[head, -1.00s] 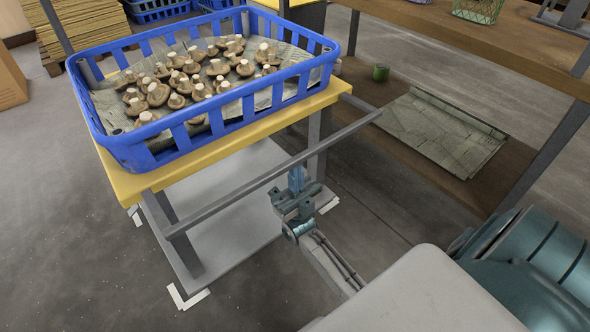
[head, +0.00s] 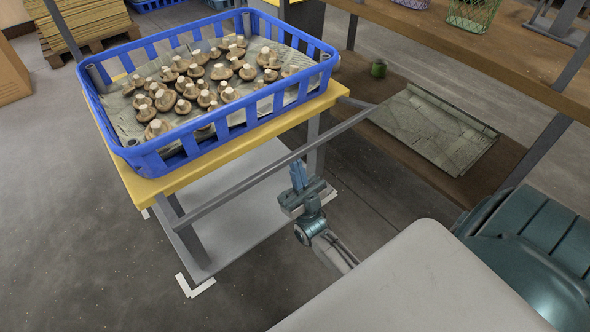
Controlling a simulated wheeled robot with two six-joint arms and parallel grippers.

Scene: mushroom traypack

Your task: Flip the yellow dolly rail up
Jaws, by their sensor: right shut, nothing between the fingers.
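The yellow-topped dolly (head: 153,191) stands at the upper left, with a blue crate (head: 150,160) of mushrooms on it. Its grey rail (head: 245,184) runs along the near side, held out from the dolly below the level of the yellow top. My right gripper (head: 298,176) is shut and empty. Its fingers point up, with their tips close to the underside of the rail near its middle. I cannot tell whether they touch it. My left gripper is not in view.
White corner marks (head: 196,286) lie on the floor by the dolly. Open floor lies at the left.

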